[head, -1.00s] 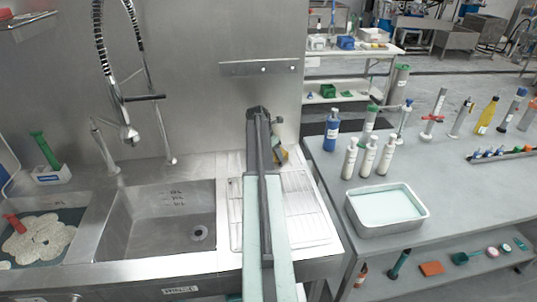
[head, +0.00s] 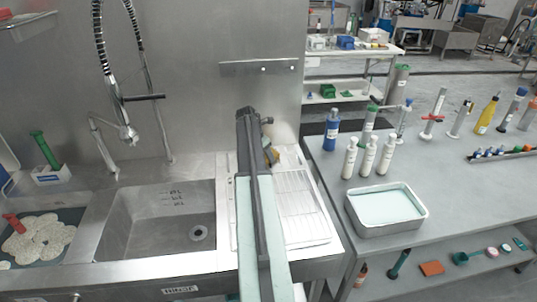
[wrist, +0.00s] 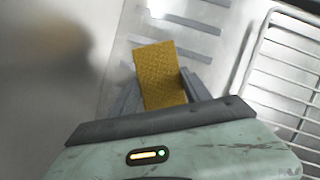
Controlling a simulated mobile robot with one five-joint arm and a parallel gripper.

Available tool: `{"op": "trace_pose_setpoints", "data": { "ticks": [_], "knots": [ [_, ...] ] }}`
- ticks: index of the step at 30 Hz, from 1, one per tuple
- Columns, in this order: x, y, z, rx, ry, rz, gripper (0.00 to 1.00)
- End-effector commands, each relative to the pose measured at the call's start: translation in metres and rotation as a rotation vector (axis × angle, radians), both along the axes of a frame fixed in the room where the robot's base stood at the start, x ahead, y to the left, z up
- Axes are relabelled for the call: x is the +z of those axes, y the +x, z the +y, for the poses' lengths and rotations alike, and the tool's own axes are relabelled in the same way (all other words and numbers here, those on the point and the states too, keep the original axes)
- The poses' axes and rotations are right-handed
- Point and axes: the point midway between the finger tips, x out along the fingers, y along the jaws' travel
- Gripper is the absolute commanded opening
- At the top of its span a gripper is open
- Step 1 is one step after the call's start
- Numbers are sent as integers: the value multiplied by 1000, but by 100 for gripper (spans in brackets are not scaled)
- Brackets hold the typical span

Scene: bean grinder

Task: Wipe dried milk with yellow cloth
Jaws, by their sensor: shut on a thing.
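The yellow cloth (wrist: 162,76) is between the fingers of my gripper (wrist: 160,88) in the wrist view, and the jaws are shut on it. The gripper is over the back of the steel drainboard (head: 228,166), right of the sink, near the back wall. My arm hides part of this area. I cannot tell whether the cloth touches the steel. I cannot clearly make out the dried milk in either view.
A white wire rack (head: 305,205) lies on the drainboard, right of my arm. The empty sink basin (head: 155,225) is to the left, with a tall spray tap (head: 128,132) behind it. White bottles (head: 368,157) and a tray of pale liquid (head: 386,228) stand on the right table.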

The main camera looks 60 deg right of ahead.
Motion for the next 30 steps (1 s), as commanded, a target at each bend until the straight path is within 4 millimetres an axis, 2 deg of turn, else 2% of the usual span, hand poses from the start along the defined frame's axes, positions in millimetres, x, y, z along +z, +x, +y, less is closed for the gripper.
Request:
{"op": "trace_pose_setpoints", "data": {
  "ticks": [12, 20, 30],
  "knots": [
    [-2, 27, 24, 2, 1, 0, 23],
    [-3, 32, 28, 1, 3, -1, 23],
    [-1, 57, 49, 3, 2, -2, 23]
  ]
}}
